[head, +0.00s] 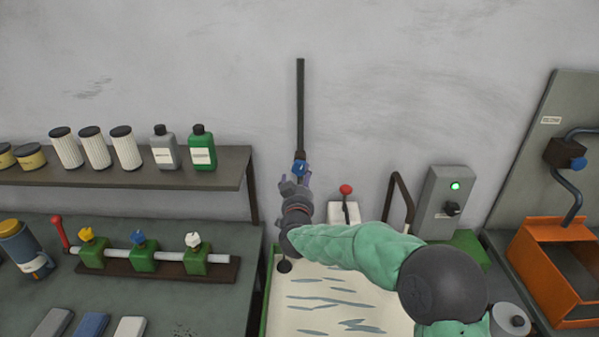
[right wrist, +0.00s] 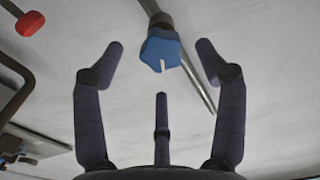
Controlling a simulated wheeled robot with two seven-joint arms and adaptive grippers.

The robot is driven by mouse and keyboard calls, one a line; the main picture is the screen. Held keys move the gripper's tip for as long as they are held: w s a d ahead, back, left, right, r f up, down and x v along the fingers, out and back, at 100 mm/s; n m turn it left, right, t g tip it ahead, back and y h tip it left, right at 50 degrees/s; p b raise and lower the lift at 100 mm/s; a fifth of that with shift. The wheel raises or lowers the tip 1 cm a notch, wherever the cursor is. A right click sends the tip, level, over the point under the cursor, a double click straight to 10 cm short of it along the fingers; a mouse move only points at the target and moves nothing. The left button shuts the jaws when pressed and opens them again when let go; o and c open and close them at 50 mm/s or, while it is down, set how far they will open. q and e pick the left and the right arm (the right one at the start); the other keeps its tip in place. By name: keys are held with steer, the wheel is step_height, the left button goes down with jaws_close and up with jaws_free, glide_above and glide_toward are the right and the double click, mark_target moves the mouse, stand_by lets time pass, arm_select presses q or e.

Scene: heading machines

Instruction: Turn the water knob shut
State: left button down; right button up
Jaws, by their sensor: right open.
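A blue knob (head: 299,168) sits at the lower end of a dark vertical pipe on the wall. In the right wrist view the blue knob (right wrist: 160,48) shows a pale notch and lies ahead of the gap between my fingertips. My right gripper (head: 295,182) is at this knob in the head view, partly hiding it. In the right wrist view its dark fingers are spread, with nothing between them gripped; whether any finger touches the knob cannot be told. The knob bears no readable label. My left gripper is not in view.
A red-topped lever (head: 346,190) and a bent brown pipe (head: 398,198) stand right of my gripper. Further right is a grey switch box (head: 444,203) with a green light. A manifold with yellow, blue and white knobs (head: 143,255) lies left. A pale tray (head: 335,318) is below.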

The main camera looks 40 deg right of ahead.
mark_target(299, 172)
steer(key=shift+b+x, duration=0.3)
steer(key=shift+x, duration=2.45)
steer(key=c, duration=0.9)
steer(key=shift+f, duration=0.1)
steer(key=c, duration=0.3)
